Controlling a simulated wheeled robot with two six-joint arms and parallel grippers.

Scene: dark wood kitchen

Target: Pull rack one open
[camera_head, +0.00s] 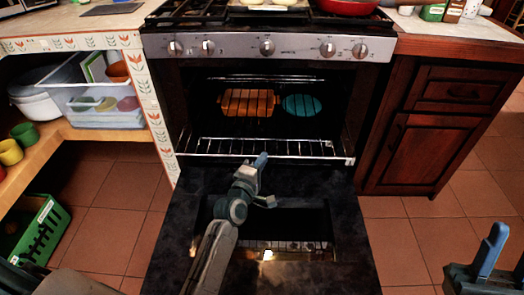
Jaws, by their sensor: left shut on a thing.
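The oven (270,48) stands in the middle with its door (345,240) folded down toward me. A wire rack (305,149) lies low in the oven, its front bar near the opening. My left gripper (263,163) reaches over the open door and is shut on the front bar of this rack, near its middle. The gripper hides part of the bar. Another wire rack edge (265,79) shows higher in the dark oven. My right gripper (503,255) is at the lower right, cut off by the picture edge, away from the oven; its opening is unclear.
An orange slatted thing (247,103) and a teal ribbed thing (301,105) are inside the oven. A wooden cabinet (430,150) stands close on the right. Left is an open shelf with a plastic bin (100,105); a green crate (38,228) is on the floor below.

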